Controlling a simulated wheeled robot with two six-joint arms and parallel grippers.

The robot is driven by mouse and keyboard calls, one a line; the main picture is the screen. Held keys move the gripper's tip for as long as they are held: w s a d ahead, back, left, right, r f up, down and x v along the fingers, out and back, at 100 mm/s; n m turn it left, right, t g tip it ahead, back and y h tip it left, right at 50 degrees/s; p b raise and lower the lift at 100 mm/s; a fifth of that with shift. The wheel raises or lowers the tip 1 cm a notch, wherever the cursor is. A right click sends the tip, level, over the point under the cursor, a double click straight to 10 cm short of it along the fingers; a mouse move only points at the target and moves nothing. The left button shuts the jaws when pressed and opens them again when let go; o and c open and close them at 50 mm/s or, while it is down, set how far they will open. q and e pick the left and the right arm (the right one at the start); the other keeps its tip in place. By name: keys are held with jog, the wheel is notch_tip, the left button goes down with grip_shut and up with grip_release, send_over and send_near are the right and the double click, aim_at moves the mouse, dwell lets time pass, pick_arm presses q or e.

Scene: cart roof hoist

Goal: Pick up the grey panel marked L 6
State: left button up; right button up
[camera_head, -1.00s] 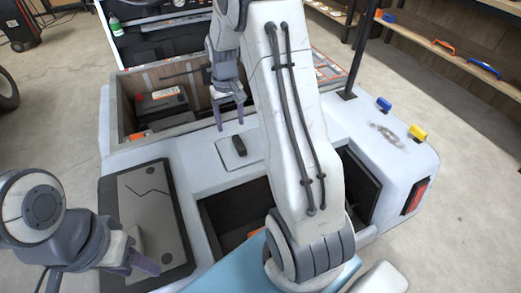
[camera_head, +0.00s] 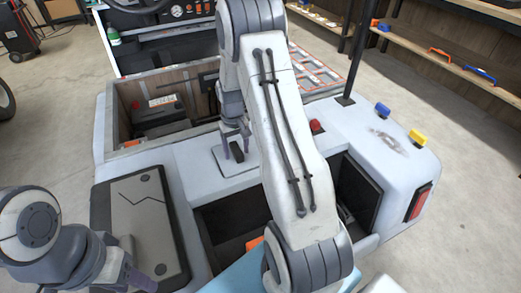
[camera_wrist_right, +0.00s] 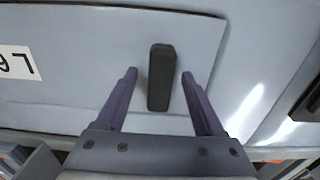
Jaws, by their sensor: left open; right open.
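The grey panel (camera_head: 222,163) lies flat on the cart's deck, with a black upright handle (camera_head: 238,155) on it. My right gripper (camera_head: 235,148) is open. In the right wrist view, the fingers of my right gripper (camera_wrist_right: 159,75) stand on either side of the black handle (camera_wrist_right: 161,90), with a gap on both sides. My left gripper (camera_head: 150,277) is open and empty over the dark panel at lower left. My right arm hides part of the deck.
A dark panel with a crack line (camera_head: 143,208) lies left on the cart. An open compartment (camera_head: 225,222) is in front of the grey panel. An open bin with a battery (camera_head: 160,115) stands behind. A red button (camera_head: 316,126) and blue and yellow blocks (camera_head: 418,137) sit at right.

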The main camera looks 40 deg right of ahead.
jog(key=shift+c, duration=0.3)
grip_shut()
jog(key=shift+r, duration=0.1)
jog(key=shift+r, duration=0.1)
